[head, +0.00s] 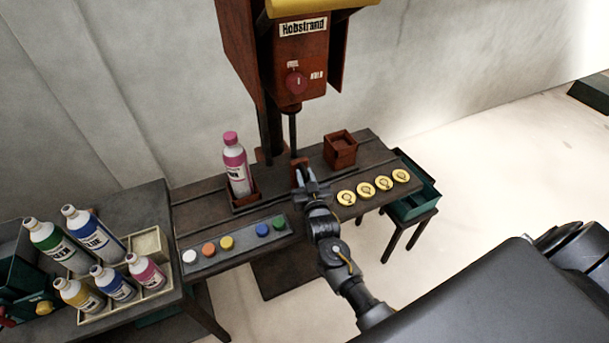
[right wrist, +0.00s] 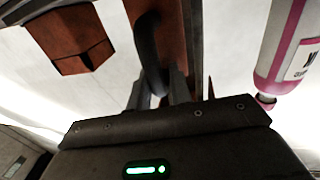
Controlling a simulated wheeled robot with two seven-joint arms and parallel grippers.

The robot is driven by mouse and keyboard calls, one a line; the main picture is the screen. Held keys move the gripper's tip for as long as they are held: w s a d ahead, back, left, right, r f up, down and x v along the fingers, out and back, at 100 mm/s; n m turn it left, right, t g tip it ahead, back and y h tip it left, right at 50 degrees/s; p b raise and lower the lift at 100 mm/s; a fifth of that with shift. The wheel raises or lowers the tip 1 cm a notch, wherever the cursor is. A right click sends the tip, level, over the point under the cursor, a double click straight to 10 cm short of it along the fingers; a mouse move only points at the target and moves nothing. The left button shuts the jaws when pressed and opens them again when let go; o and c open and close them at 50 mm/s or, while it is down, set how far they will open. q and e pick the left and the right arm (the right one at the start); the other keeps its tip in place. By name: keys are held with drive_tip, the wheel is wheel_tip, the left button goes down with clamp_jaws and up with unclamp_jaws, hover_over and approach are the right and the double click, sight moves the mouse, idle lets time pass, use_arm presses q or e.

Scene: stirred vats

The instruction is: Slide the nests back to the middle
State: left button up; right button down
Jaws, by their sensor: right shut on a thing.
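One nest (head: 246,201) is a square reddish-brown holder on the left of the bench rail, with a pink-and-white bottle (head: 235,165) standing upright in it. The other nest (head: 340,153), an open reddish-brown box, stands on the right and looks empty. Between them is a reddish-brown upright piece with a dark curved handle (right wrist: 148,55). My right gripper (head: 303,179) is shut on that handle, below the machine's column. In the right wrist view, the right nest (right wrist: 72,40) shows upper left and the bottle (right wrist: 287,48) at right. My left gripper is not in view.
The Hobstrand machine (head: 300,68) with a red knob rises behind the bench. A strip (head: 243,246) of coloured buttons lies front left, and several gold discs (head: 365,188) front right. A bottle tray (head: 158,290) stands at left, a green bin (head: 418,203) at right.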

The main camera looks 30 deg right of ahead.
drive_tip(key=shift+d, duration=0.1)
drive_tip(key=c, duration=1.4)
unclamp_jaws()
drive_tip(key=shift+c, duration=0.2)
drive_tip(key=b+v, duration=0.2)
drive_tip(key=v, duration=0.9)
